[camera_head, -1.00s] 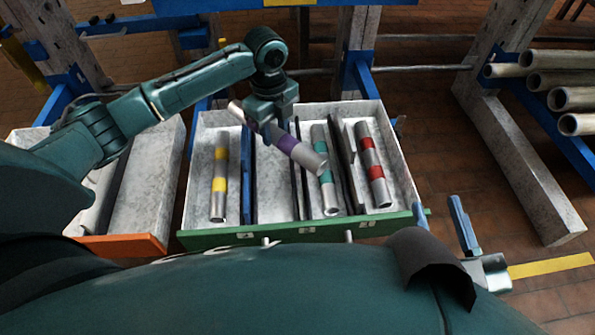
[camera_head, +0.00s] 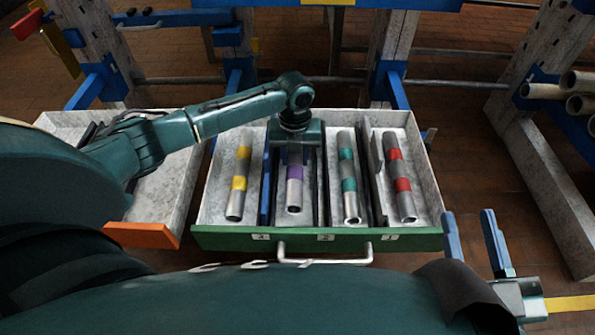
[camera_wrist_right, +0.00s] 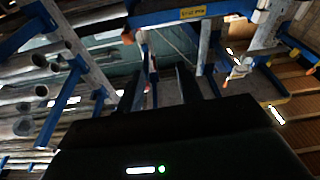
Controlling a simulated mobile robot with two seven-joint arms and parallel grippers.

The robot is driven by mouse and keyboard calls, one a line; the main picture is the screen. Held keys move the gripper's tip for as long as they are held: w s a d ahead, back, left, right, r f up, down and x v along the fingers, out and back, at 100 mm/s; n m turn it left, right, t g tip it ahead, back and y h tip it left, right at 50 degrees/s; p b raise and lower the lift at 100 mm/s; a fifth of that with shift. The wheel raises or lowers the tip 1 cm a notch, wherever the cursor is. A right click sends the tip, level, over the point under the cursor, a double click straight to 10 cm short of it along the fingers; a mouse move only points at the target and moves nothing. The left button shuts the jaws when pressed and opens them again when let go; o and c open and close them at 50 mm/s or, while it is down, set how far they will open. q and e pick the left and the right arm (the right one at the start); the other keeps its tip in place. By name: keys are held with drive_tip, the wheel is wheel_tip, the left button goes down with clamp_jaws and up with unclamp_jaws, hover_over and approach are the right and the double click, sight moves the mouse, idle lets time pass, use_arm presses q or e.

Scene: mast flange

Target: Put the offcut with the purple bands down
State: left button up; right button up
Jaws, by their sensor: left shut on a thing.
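The offcut with the purple bands (camera_head: 294,195) is a grey tube in the second compartment from the left of the green-fronted drawer (camera_head: 218,239). It lies lengthwise, in line with the dividers; whether it touches the floor I cannot tell. My left gripper (camera_head: 296,150) is over its far part and shut on it, hiding that end and most of one band. My right gripper (camera_head: 469,214) is empty, its blue fingers apart, right of the drawer's front corner. Dark fingers also show apart in the right wrist view.
Tubes with yellow bands (camera_head: 239,180), teal bands (camera_head: 348,180) and red bands (camera_head: 399,180) lie in the other compartments. A blue divider (camera_head: 266,190) stands close left of the purple-banded offcut. An orange-fronted drawer (camera_head: 140,236) is at left. Rack posts stand behind.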

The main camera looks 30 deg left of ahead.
use_arm(q)
wheel_tip(320, 180, down, 3)
drive_tip(key=shift+r+b, duration=0.1)
drive_tip(key=shift+b, duration=0.6)
drive_tip(key=shift+f+b, duration=0.35)
drive_tip(key=shift+f, duration=0.6)
drive_tip(key=shift+r, duration=0.15)
use_arm(e)
drive_tip(key=shift+w+r+n+t+y, duration=0.25)
drive_tip(key=shift+r+n+y, duration=0.1)
drive_tip(key=shift+r, duration=0.2)
drive_tip(key=shift+w+r+n+t+y, duration=0.1)
drive_tip(key=shift+r+n+t+y, duration=0.2)
drive_tip(key=shift+r, duration=0.2)
use_arm(q)
drive_tip(key=o, duration=1.1)
drive_tip(key=shift+f, duration=0.2)
